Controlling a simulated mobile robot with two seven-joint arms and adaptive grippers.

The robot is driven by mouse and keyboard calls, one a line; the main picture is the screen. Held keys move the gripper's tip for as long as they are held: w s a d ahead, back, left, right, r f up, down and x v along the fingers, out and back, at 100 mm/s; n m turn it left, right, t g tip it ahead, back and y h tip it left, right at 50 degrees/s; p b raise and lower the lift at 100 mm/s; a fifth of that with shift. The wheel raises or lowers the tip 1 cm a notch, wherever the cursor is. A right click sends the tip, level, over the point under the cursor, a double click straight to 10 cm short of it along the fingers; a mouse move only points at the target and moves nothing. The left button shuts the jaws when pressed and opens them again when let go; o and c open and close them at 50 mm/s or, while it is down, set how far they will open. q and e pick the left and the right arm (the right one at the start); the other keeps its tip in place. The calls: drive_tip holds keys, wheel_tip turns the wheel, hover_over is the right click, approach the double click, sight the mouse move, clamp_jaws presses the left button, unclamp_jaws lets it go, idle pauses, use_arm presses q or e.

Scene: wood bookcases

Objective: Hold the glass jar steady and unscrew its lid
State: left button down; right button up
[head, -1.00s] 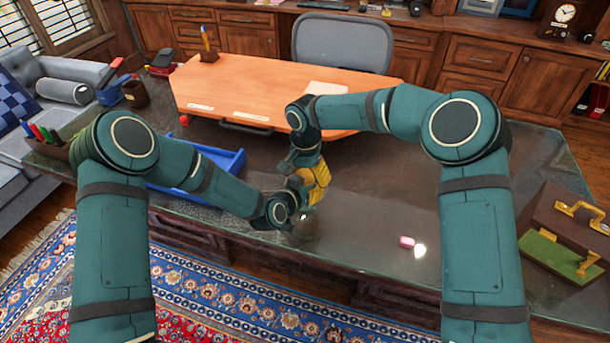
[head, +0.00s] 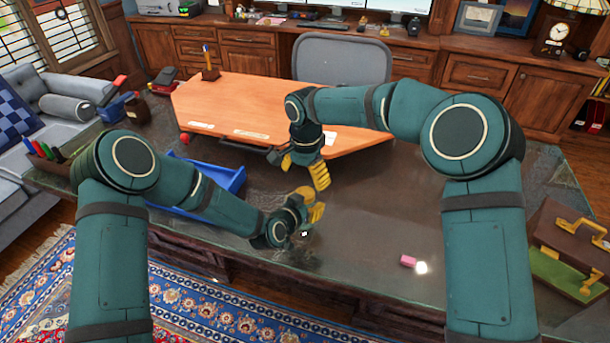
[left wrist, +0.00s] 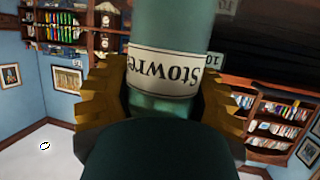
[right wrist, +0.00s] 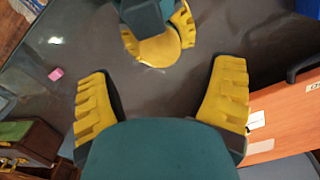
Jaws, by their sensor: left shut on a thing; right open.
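My left gripper (head: 309,204) is shut on the glass jar (left wrist: 165,30). In the left wrist view the jar is greenish and see-through, with a white label reading "Stowre" upside down, between the yellow fingers. A round yellow lid (right wrist: 160,47) shows between the left fingers in the right wrist view, seen from above. I cannot tell how tightly it sits. My right gripper (head: 304,170) is open and empty, beyond and apart from the left one. Its two spread yellow fingers (right wrist: 161,95) also show in the right wrist view. The jar is mostly hidden in the head view.
A pink eraser (head: 408,261) lies front right, and a brown case (head: 545,235) stands at the right. The desk's middle right is clear.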

sight(305, 193)
wheel_tip(305, 193, down, 7)
drive_tip(key=shift+r, duration=0.2)
idle(0.3)
drive_tip(key=c, duration=1.2)
drive_tip(key=shift+n, duration=1.8)
drive_tip(key=shift+c, duration=0.3)
drive_tip(key=o, duration=1.3)
